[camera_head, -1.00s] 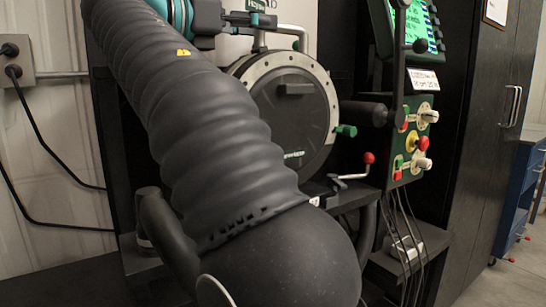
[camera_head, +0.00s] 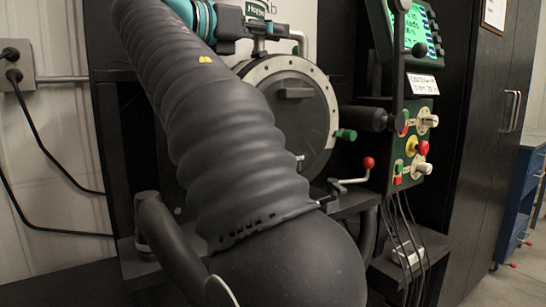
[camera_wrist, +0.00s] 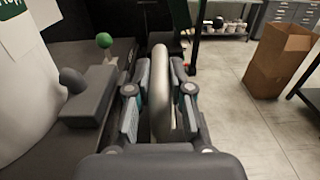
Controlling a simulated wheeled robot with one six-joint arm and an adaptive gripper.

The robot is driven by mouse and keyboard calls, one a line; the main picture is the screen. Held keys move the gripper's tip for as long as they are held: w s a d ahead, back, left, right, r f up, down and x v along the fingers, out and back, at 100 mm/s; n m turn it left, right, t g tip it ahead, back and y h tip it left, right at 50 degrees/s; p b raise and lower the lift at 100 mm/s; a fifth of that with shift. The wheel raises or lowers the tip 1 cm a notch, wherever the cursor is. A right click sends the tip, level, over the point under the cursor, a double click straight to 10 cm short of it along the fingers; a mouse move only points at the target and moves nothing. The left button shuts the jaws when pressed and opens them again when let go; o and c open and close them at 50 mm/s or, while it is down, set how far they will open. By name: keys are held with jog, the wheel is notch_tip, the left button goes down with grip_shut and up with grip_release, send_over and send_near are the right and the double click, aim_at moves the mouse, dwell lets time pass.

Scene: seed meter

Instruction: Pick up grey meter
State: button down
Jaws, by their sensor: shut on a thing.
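In the head view, what looks like the grey meter (camera_head: 293,112) is a round dark disc with a pale bolted rim, upright on a black stand. My arm hides its left and lower parts. My gripper (camera_head: 265,28) is at the top edge, above the disc, near a light pipe (camera_head: 308,45). In the wrist view, my gripper (camera_wrist: 160,98) has its two fingers closed on either side of a narrow, pale grey curved piece (camera_wrist: 160,85). I cannot tell for sure whether this piece belongs to the round disc.
A control panel (camera_head: 414,148) with coloured knobs stands right of the disc, below a green-lit screen (camera_head: 408,30). A red-knobbed lever (camera_head: 368,163) and a green knob (camera_head: 346,134) stick out nearby.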

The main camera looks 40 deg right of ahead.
jog(key=shift+s+r, duration=0.1)
jog(key=shift+r, duration=0.2)
